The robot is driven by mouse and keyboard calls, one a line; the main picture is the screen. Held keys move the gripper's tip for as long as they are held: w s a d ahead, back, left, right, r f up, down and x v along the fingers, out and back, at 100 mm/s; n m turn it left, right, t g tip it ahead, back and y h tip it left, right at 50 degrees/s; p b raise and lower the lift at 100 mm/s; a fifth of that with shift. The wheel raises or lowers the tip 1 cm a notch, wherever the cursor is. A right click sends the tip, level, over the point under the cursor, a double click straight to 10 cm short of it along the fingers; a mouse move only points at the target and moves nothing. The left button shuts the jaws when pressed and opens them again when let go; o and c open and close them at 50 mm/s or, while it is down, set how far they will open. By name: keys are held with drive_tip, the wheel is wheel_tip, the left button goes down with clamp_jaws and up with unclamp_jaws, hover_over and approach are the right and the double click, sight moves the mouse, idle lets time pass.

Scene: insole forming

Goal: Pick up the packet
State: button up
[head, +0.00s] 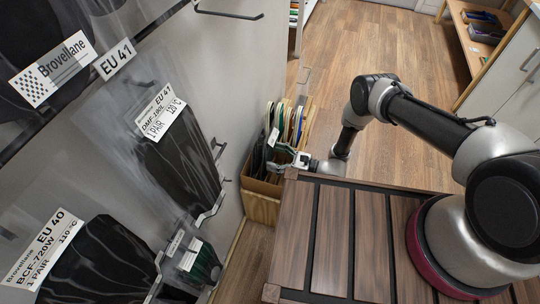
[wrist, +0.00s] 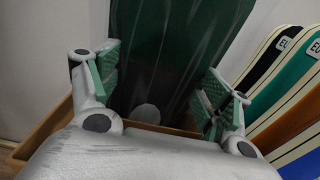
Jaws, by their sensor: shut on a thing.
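A dark green insole packet in clear wrap (wrist: 180,40) stands upright between the two fingers of my gripper (wrist: 160,88) in the wrist view. The green pads sit at its left and right edges, and my gripper is shut on it. In the head view my gripper (head: 287,154) is at the far end of the arm, over the wooden crate. The packet (head: 262,150) shows there as a dark shape with a white label, partly hidden by the fingers. Its lower end is hidden in the wrist view.
The wooden crate (head: 262,209) stands against the grey wall and holds several upright coloured insoles (head: 291,122). More packets hang on wall hooks at left, including one marked EU 41 (head: 184,165) and one marked EU 40 (head: 95,265). Wooden floor is clear beyond.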

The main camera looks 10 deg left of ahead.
sight(270, 135)
drive_tip(key=shift+r, duration=0.15)
wheel_tip(270, 135, up, 12)
drive_tip(key=s+d, duration=0.2)
drive_tip(key=d, duration=1.6)
drive_tip(key=shift+s, duration=0.25)
